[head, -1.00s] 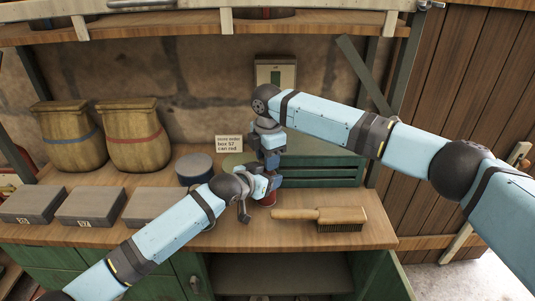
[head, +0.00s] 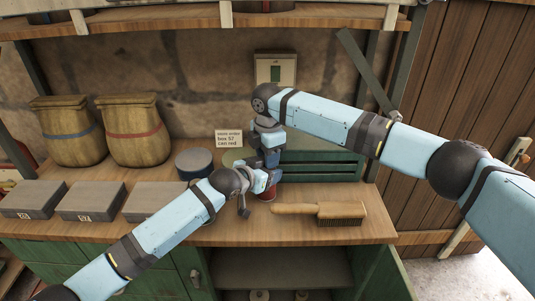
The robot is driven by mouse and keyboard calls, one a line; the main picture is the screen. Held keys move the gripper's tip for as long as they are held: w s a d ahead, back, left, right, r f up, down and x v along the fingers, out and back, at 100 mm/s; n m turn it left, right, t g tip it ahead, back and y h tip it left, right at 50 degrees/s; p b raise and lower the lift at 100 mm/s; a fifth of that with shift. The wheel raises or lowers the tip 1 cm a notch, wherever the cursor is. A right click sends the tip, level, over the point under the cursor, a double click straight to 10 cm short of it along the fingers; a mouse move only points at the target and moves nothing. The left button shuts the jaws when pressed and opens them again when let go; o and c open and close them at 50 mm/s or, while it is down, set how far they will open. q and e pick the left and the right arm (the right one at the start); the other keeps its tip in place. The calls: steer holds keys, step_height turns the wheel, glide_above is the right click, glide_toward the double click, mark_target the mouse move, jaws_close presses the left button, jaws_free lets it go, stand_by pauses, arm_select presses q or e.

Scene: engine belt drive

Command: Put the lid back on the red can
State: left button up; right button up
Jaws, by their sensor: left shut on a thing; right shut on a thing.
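The red can (head: 268,195) stands on the bench, mostly hidden behind my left gripper. My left gripper (head: 268,184) reaches in from the left and is shut on the can near its upper part. My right gripper (head: 271,170) points down from above, directly over the can, and is shut. The lid is not clearly visible. It appears to be between the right fingers at the can's top, and I cannot tell whether it touches the rim.
A wooden brush (head: 320,211) lies just right of the can. A blue-grey round tin (head: 194,163) and a note card (head: 228,138) stand to the left. Several grey boxes (head: 92,201) line the front left, with two sacks (head: 137,132) behind. A green slatted crate (head: 325,166) is behind right.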

steer(key=shift+f, duration=0.2)
arm_select(q)
jaws_close()
arm_select(e)
steer(key=o, duration=0.6)
steer(key=shift+o, duration=1.4)
arm_select(q)
steer(key=shift+w, duration=0.1)
arm_select(e)
steer(key=shift+s, duration=0.1)
arm_select(q)
steer(key=shift+a, duration=0.1)
arm_select(e)
steer(key=shift+a+r, duration=0.1)
steer(key=shift+r, duration=0.45)
step_height(320, 180, up, 4)
steer(key=shift+f, duration=0.25)
